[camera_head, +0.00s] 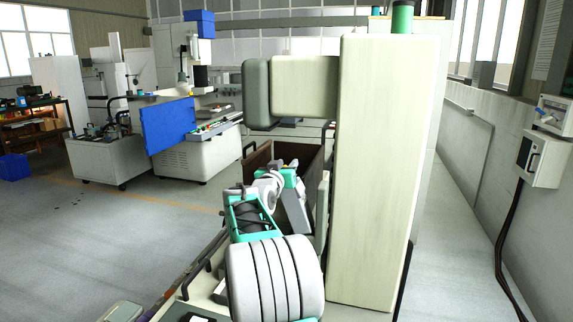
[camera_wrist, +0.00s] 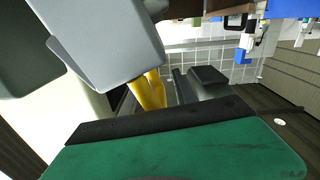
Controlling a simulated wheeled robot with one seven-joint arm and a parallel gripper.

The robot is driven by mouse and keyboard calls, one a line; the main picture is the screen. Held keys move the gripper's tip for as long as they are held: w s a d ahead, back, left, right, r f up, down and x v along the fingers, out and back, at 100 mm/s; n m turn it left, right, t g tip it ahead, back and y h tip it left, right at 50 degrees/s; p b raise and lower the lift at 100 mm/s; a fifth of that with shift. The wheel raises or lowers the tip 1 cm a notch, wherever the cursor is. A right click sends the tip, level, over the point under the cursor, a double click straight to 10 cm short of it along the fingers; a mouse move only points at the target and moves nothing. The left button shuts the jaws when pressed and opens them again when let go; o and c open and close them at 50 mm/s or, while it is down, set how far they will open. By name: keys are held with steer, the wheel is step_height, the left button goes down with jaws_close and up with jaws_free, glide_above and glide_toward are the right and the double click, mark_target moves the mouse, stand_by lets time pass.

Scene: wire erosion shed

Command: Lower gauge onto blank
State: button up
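I cannot make out the gauge or the blank in either view. In the head view my white and teal arm reaches forward to the open brown-walled tank (camera_head: 262,160) of the cream machine. The end of the arm is small there, and its fingers cannot be made out. In the wrist view a broad green part with a black edge fills the bottom. A yellow piece (camera_wrist: 150,92) shows in the middle, partly hidden by a light grey block (camera_wrist: 105,45). A dark grey block (camera_wrist: 207,82) is just to its right. What is between my fingers is not clear.
The tall cream machine column (camera_head: 385,170) stands close at the right of my arm, its head (camera_head: 300,85) overhanging the tank. A machine with a blue panel (camera_head: 168,126) stands back left. A switch box (camera_head: 543,158) hangs on the right wall. The floor at left is open.

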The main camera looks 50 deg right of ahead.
steer(key=shift+a, duration=0.15)
steer(key=shift+c, duration=1.3)
jaws_close()
steer(key=shift+f, duration=0.1)
